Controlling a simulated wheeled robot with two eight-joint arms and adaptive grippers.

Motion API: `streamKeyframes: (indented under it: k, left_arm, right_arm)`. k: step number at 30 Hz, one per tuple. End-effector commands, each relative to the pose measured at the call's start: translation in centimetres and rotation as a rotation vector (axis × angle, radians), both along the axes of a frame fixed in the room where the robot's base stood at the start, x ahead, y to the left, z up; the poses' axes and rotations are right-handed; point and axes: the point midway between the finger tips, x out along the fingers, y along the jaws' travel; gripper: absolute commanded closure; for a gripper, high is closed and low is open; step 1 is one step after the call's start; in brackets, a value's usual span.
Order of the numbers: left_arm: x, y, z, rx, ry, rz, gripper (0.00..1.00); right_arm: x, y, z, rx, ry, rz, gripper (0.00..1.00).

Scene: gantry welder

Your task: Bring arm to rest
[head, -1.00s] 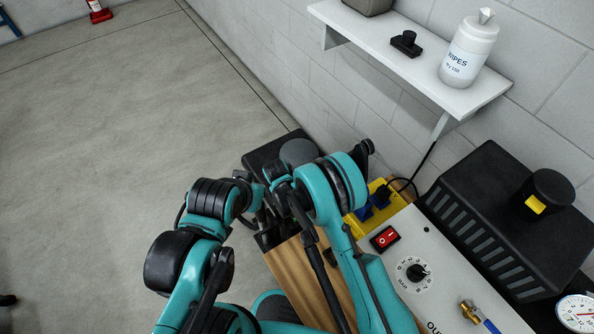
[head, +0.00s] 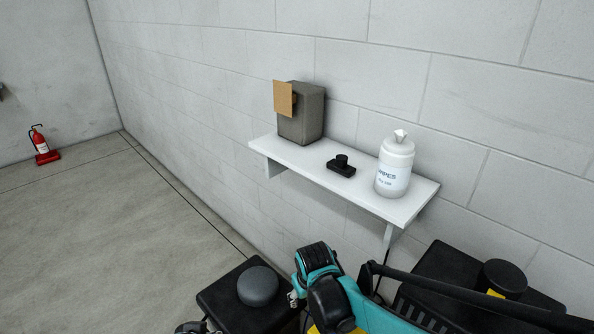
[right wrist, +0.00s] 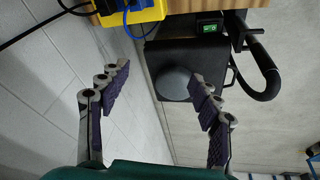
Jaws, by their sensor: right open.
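My right arm, teal and black, comes up from the bottom edge in the head view (head: 330,290), beside the wall shelf's lower side. In the right wrist view my right gripper (right wrist: 160,85) is open, its two dark-padded fingers wide apart with nothing between them. Beyond the fingers is a black box with a grey dome (right wrist: 174,83); this box also shows in the head view (head: 225,297). My left gripper cannot be made out in either current view.
A white wall shelf (head: 300,163) holds a grey box (head: 310,115), a small black object (head: 341,167) and a wipes tub (head: 394,170). A black vented unit (head: 445,270) stands lower right. A yellow socket box (right wrist: 130,15) with cables is near the gripper. Open floor lies left.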

Motion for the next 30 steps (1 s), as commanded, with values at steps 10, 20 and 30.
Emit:
streamKeyframes:
  k: [10,20,30]
  left_arm:
    - [0.0,0.0,0.0,0.000,0.000,0.000,1.00]
    - [0.0,0.0,0.0,0.000,0.000,0.000,1.00]
    - [0.0,0.0,0.0,0.000,0.000,0.000,1.00]
  right_arm:
    - [-7.6,-8.8,6.7,0.097,-0.133,-0.191,0.36]
    - [-14.4,-13.8,7.6,0.164,-0.255,-0.345,0.36]
    - [-15.9,-14.7,7.3,0.180,-0.289,-0.385,0.36]
